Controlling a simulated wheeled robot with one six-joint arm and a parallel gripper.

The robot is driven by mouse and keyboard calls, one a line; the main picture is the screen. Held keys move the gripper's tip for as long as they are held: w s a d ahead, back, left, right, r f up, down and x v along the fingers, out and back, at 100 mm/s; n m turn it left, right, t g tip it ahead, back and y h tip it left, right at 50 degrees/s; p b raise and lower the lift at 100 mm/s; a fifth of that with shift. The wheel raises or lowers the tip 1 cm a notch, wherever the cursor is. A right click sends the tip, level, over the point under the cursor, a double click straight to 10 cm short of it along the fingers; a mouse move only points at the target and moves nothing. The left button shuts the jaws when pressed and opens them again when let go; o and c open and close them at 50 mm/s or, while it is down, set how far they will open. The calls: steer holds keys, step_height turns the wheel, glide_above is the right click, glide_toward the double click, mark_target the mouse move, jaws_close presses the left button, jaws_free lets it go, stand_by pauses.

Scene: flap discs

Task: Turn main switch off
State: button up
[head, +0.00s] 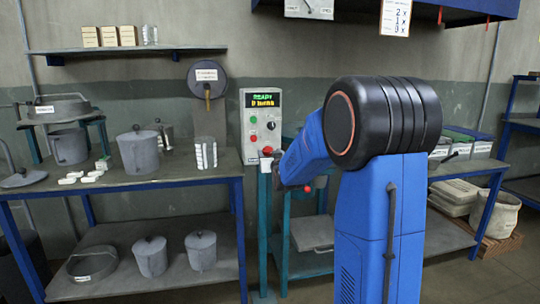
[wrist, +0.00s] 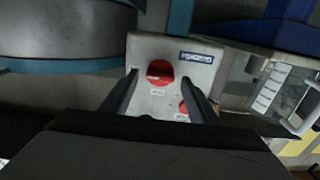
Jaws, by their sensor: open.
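In the wrist view, a grey box (wrist: 150,52) carries a round red knob (wrist: 159,72) with a small white label under it. My gripper (wrist: 160,80) is open, with one dark finger on each side of the knob in the picture. I cannot tell whether the fingers touch it. In the head view, a control panel (head: 248,125) has a lit green display and coloured buttons, with a red knob (head: 267,151) at its foot. My gripper is mostly hidden behind my blue arm there.
A workbench (head: 170,180) with pots stands left of the panel. A blue-framed bench (head: 470,166) stands to the right. In the wrist view, a large grey round vessel (wrist: 60,30) is at upper left, and a box with a handle (wrist: 285,100) is at right.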

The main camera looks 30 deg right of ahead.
steer(key=c, duration=1.1)
steer(key=shift+o, duration=0.2)
steer(key=shift+n, duration=0.3)
steer(key=n, duration=0.3)
steer(key=shift+w+a+n, duration=0.1)
steer(key=shift+n, duration=0.3)
steer(key=n, duration=0.4)
steer(key=shift+f, duration=0.1)
steer(key=n, duration=0.5)
steer(key=shift+a+f, duration=0.1)
steer(key=shift+f+n, duration=0.1)
steer(key=shift+n, duration=2.2)
